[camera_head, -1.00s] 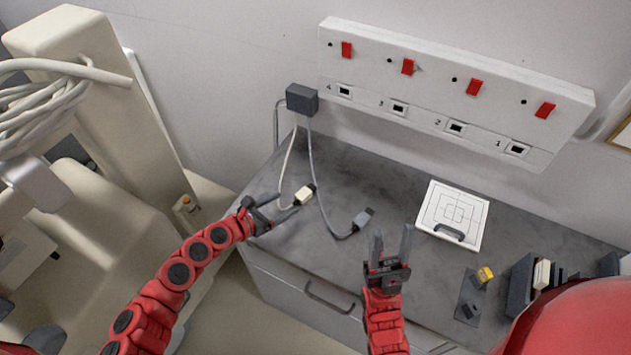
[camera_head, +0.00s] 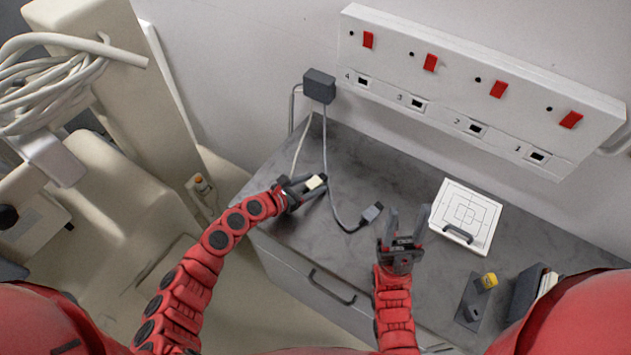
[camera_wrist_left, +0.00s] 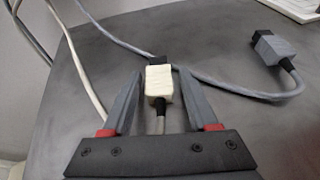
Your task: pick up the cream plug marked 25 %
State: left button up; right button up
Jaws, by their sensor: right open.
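The cream plug (camera_head: 316,182) lies on the grey counter (camera_head: 350,165); I cannot read a 25 % mark on it. In the left wrist view the cream plug (camera_wrist_left: 159,83) has a dark tip pointing away and a cable running back under the gripper. My left gripper (camera_head: 310,185) is open around it. In the left wrist view the fingers of my left gripper (camera_wrist_left: 158,85) stand on either side of the plug, with a gap on each side. My right gripper (camera_head: 408,211) is open and empty, above the counter's front part.
A grey plug (camera_head: 372,212) lies right of the cream one; both cables run from a dark wall box (camera_head: 320,86). A white panel with a handle (camera_head: 467,215) and a yellow item (camera_head: 489,281) are farther right. A numbered socket strip (camera_head: 480,88) hangs behind.

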aim_at(312, 184)
pick_arm(q)
jog(key=shift+w+d+f, duration=0.1)
grip_shut()
jog(key=shift+r+p, duration=0.4)
jog(key=shift+r, duration=0.25)
notch_tip(312, 184, up, 3)
jog(key=shift+f+p, duration=0.1)
jog(key=shift+p, duration=0.75)
jog(key=s+a, duration=0.2)
jog(key=s, duration=0.1)
jog(key=s+a+b, duration=0.1)
jog(key=s+a, duration=0.2)
jog(key=s, duration=0.1)
jog(key=s+a+b, duration=0.1)
jog(key=s+a, duration=0.2)
jog(key=s, duration=0.1)
jog(key=shift+s+a+r, duration=0.15)
jog(key=shift+s+r, duration=0.1)
jog(key=shift+r, duration=0.15)
jog(key=shift+s+a+r, duration=0.1)
jog(key=shift+s+a, duration=0.3)
jog(key=shift+s, duration=0.45)
